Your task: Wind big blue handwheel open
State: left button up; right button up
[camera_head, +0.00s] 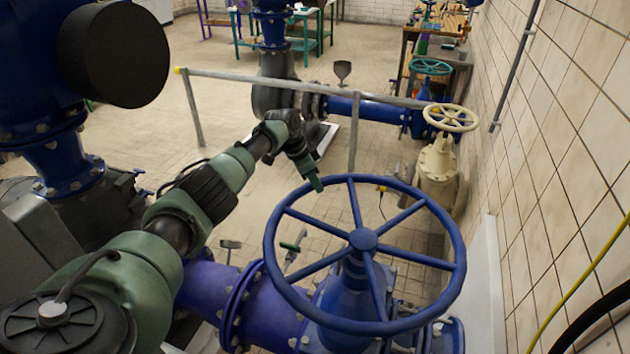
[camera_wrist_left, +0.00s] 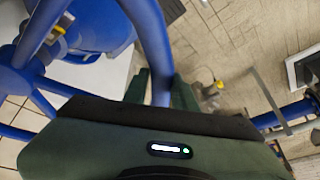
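The big blue handwheel (camera_head: 363,239) stands on a blue valve in the lower middle of the head view, its several spokes and hub facing up. My left gripper (camera_head: 316,186) is at the far rim of the wheel, a little left of its top. In the left wrist view the blue rim (camera_wrist_left: 153,40) passes between the two green fingertips (camera_wrist_left: 160,88) of the left gripper. The fingers lie close on both sides of the rim, but I cannot tell whether they press on it. The hub shows at the left edge there. My right gripper is in neither view.
A grey handrail (camera_head: 290,88) runs behind the wheel. A cream handwheel (camera_head: 450,118) and a teal handwheel (camera_head: 430,66) are farther back. The tiled wall (camera_head: 560,120) is close on the right. Blue pipe (camera_head: 215,290) lies beside the valve.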

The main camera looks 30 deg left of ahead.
aim_at(364, 245)
jog(key=k+l+u, duration=0.15)
jog(key=k+u, duration=0.3)
jog(key=k+l+u, duration=0.1)
jog(key=u, duration=0.3)
jog(key=k+j, duration=0.05)
jog(key=k, duration=0.05)
